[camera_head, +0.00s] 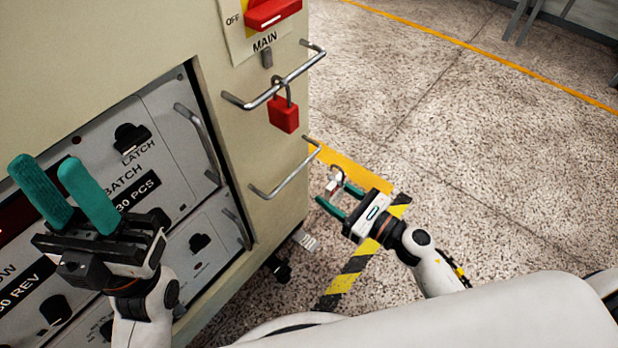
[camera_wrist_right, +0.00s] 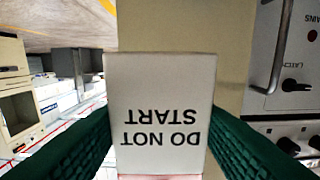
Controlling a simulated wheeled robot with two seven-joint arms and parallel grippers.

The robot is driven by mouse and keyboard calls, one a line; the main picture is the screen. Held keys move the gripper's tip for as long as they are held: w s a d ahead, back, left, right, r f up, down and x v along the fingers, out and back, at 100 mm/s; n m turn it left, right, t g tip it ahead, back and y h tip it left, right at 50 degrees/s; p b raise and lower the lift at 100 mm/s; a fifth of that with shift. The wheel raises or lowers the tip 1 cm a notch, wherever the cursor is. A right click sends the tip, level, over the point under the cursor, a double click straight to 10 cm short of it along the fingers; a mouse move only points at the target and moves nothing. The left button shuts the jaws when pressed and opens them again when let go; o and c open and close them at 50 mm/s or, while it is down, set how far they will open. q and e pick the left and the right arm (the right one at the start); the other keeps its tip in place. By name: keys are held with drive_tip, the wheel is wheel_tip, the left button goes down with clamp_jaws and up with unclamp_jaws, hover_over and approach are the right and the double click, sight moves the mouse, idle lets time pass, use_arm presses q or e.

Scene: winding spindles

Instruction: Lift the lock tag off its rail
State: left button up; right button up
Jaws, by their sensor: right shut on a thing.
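The lock tag (camera_wrist_right: 160,95) is a white plate reading DO NOT START, upside down in the right wrist view, between the green fingers. In the head view it shows small and partly hidden (camera_head: 333,186), with a hook-like top. My right gripper (camera_head: 335,194) is shut on the tag, to the right of the cabinet's lower rail (camera_head: 284,182). The tag appears apart from that rail in the head view. A red padlock (camera_head: 284,114) hangs on the upper rail (camera_head: 284,84). My left gripper (camera_head: 47,168) is open and empty in front of the control panel.
The cream cabinet (camera_head: 235,140) carries a red MAIN switch (camera_head: 270,12) above the rails. Its front panel (camera_head: 165,130) has knobs and protruding handles. Yellow and striped floor marking (camera_head: 350,272) lies beneath the right arm. The speckled floor to the right is clear.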

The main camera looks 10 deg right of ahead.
drive_tip(key=s+d+r, duration=0.3)
drive_tip(key=s+d, duration=0.2)
drive_tip(key=s, duration=0.1)
drive_tip(key=shift+s, duration=0.15)
idle(0.4)
